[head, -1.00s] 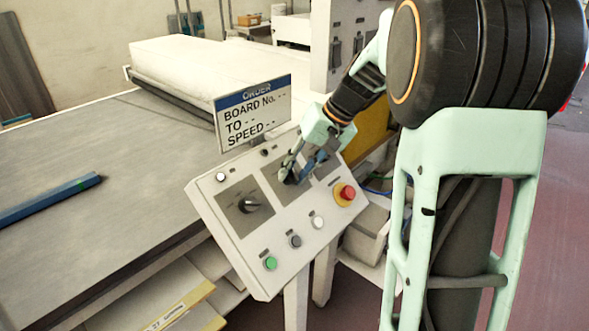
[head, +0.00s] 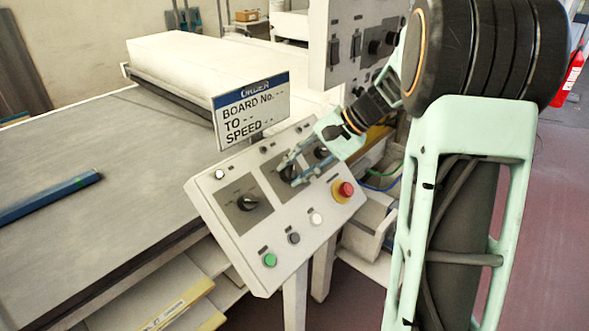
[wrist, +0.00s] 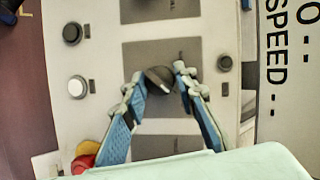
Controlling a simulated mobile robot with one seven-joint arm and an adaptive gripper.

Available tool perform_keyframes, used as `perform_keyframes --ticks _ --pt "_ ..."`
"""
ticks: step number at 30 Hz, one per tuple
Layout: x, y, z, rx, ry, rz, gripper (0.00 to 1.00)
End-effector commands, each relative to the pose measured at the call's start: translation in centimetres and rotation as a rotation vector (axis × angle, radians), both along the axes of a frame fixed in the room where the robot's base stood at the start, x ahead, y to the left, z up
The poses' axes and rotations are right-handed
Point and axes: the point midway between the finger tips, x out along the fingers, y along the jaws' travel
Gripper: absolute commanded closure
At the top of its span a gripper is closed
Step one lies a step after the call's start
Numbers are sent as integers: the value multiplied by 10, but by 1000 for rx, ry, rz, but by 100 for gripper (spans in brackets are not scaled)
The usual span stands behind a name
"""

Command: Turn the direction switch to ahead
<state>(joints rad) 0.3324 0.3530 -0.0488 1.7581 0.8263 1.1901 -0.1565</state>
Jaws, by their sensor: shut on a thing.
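The white control panel (head: 228,235) carries three dark rotary knobs in a row, each on a grey plate. My gripper (head: 285,168) is at the middle knob (head: 290,173), reaching in from the upper right. The knob sits tilted between the fingertips. The left knob (head: 248,202) is free, and the right knob (head: 322,152) shows close beside my fingers. The plate labels are too small to read, so I cannot tell which position the knob points to.
A red emergency button (head: 346,188) sits at the panel's right edge. Green (head: 270,260), grey (head: 294,238) and white (head: 316,218) buttons line the front. An order sign (head: 251,112) stands behind the panel. A blue bar (head: 50,198) lies on the table.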

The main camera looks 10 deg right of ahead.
Motion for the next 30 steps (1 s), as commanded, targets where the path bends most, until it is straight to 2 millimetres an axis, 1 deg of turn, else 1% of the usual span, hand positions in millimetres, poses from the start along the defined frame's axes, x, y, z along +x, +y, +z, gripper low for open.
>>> perform_keyframes --ticks 14,15,19,20,27,30 --pt "1 0 1 8 4 -13 98" --pt "1 0 1 8 4 -13 72" --pt "1 0 1 9 4 -11 57" --pt "1 0 0 9 4 -11 56" --pt "0 0 0 8 5 -11 56" --pt "-1 -4 4 8 4 -11 56"
